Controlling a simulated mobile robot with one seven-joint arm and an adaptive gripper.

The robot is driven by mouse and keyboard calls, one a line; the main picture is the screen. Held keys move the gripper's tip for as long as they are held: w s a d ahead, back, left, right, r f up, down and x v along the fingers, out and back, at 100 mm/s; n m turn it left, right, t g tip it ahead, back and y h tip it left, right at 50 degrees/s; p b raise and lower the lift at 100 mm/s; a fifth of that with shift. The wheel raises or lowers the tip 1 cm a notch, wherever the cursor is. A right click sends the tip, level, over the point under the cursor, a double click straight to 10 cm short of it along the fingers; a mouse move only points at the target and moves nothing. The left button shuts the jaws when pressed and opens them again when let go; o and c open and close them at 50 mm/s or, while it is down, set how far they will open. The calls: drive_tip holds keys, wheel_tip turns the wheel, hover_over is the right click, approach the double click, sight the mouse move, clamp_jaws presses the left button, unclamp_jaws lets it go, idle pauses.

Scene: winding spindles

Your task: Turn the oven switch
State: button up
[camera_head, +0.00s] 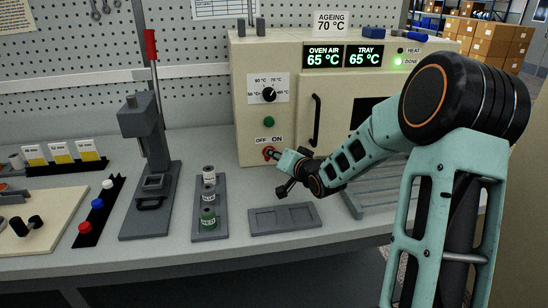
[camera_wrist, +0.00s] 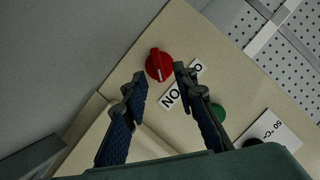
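The oven switch is a round red knob (camera_head: 269,153) on the cream oven front, below the OFF/ON label (camera_head: 268,139). In the wrist view the red knob (camera_wrist: 159,64) has a raised grip bar, and its label (camera_wrist: 172,98) is partly hidden by a finger. My gripper (camera_wrist: 158,73) is open, with its dark fingertips on either side of the knob's lower edge in that view. No grip on the knob shows; I cannot tell whether a fingertip touches it. In the head view my gripper partly covers the knob, so its setting is hard to read.
A green button (camera_head: 269,122) and a temperature dial (camera_head: 269,94) sit above the switch. The oven door handle (camera_head: 316,120) is close right of it. The displays (camera_head: 344,56) read 65 °C; the DONE lamp is green. A grey tray (camera_head: 284,219) and a spindle rack (camera_head: 209,222) stand in front.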

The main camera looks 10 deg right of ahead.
drive_tip(key=shift+x, duration=1.55)
drive_tip(key=shift+d, duration=0.1)
clamp_jaws()
